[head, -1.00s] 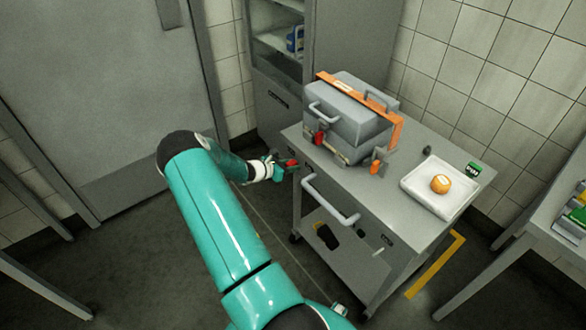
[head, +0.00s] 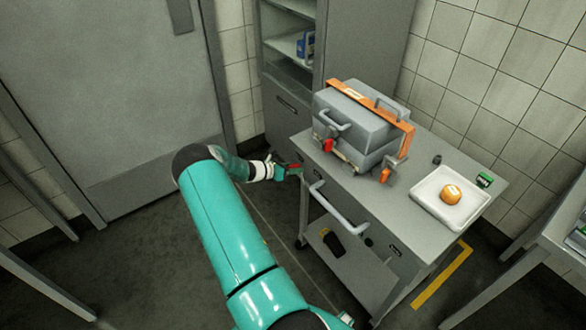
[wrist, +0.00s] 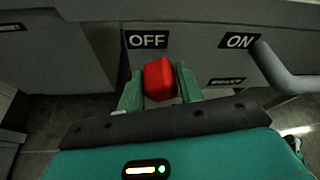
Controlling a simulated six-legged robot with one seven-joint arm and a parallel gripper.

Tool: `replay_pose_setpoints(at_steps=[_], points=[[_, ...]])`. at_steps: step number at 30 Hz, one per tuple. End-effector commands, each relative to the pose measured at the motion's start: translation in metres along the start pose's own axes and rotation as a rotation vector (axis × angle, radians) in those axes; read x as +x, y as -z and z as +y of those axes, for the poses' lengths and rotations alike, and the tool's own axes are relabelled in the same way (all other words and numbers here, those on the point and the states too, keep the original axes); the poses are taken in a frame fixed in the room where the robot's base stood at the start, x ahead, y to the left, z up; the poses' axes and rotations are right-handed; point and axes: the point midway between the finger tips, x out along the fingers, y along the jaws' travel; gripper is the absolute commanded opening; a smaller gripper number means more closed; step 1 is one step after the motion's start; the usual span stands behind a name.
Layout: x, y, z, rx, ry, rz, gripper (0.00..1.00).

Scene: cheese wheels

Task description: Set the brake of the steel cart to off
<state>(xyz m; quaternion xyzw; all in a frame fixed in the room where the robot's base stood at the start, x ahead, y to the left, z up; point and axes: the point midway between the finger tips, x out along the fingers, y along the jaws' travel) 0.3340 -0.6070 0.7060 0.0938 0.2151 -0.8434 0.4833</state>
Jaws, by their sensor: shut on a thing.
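The steel cart (head: 410,170) stands right of centre in the head view. Its front panel shows an OFF label (wrist: 147,40) on the left and an ON label (wrist: 238,41) on the right in the wrist view. The red brake knob (wrist: 158,80) sits just below the OFF label. My gripper (wrist: 158,86) is shut on this knob, one green finger on each side. In the head view my gripper (head: 287,172) is at the cart's front left corner, and the knob is mostly hidden by the fingers.
A grey case (head: 365,115) with an orange strap stands on the cart top. A white tray (head: 425,203) holds an orange cheese (head: 452,194). The cart's push handle (head: 340,210) juts out right of my gripper. Open floor (head: 150,260) lies left of my arm.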

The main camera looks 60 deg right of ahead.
Motion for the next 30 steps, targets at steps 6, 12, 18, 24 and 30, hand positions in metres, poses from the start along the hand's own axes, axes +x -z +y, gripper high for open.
replay_pose_setpoints(at_steps=[6, 12, 18, 24, 30], points=[[-0.005, 0.002, 0.007, 0.006, -0.018, 0.006, 0.0], [-0.004, 0.002, 0.005, 0.005, -0.014, 0.005, 0.53], [-0.003, 0.001, 0.004, 0.003, -0.01, 0.003, 0.53], [-0.021, 0.0, 0.004, 0.003, -0.011, 0.002, 0.53], [-0.063, 0.0, 0.004, 0.002, -0.013, 0.003, 0.53]])
